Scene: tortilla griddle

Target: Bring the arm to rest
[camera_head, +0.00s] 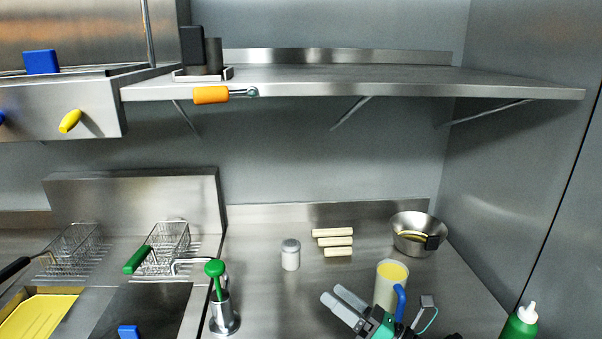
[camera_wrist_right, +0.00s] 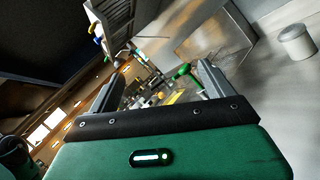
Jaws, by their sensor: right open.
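My right gripper (camera_head: 343,304) comes in from the bottom of the head view, low over the steel counter (camera_head: 265,300). Its two grey fingers are apart, with nothing between them, and point to the upper left. In the right wrist view the open fingers of the right gripper (camera_wrist_right: 158,90) show again, with a green-handled tool (camera_wrist_right: 184,72) seen beyond them. My left gripper is not in the head view.
A yellow-filled pitcher (camera_head: 391,285) with a blue handle stands right beside the right gripper. A white jar (camera_head: 290,256), pale rolls (camera_head: 334,242), a steel bowl (camera_head: 418,234), a green-knobbed press (camera_head: 220,305) and a green bottle (camera_head: 521,322) stand around it. A shelf (camera_head: 400,83) hangs above.

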